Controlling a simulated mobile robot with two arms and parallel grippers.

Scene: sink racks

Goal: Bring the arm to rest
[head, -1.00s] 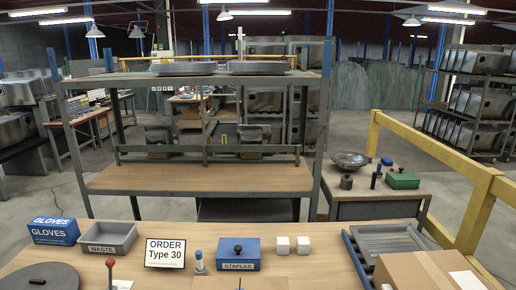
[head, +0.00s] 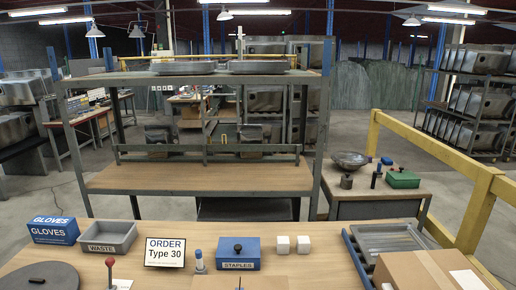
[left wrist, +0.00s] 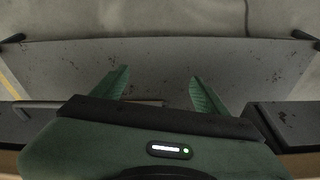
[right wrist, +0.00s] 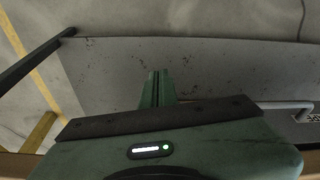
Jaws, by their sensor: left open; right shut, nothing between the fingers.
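Neither arm shows in the head view. In the left wrist view my left gripper (left wrist: 160,90) has its two green fingers wide apart, with nothing between them. In the right wrist view my right gripper (right wrist: 157,87) has its two green fingers together, with nothing held. Both grippers point at a speckled grey panel, which shows in the left wrist view (left wrist: 160,60) and in the right wrist view (right wrist: 210,65). The gap between fingertips and panel is hard to judge.
The wooden bench (head: 135,262) holds a gloves box (head: 53,230), a grey waste bin (head: 108,237), an order sign (head: 165,252), a blue staples box (head: 238,254), two white blocks and a cardboard box (head: 425,271). A shelf rack (head: 200,178) stands behind; a yellow rail (head: 430,150) runs at right.

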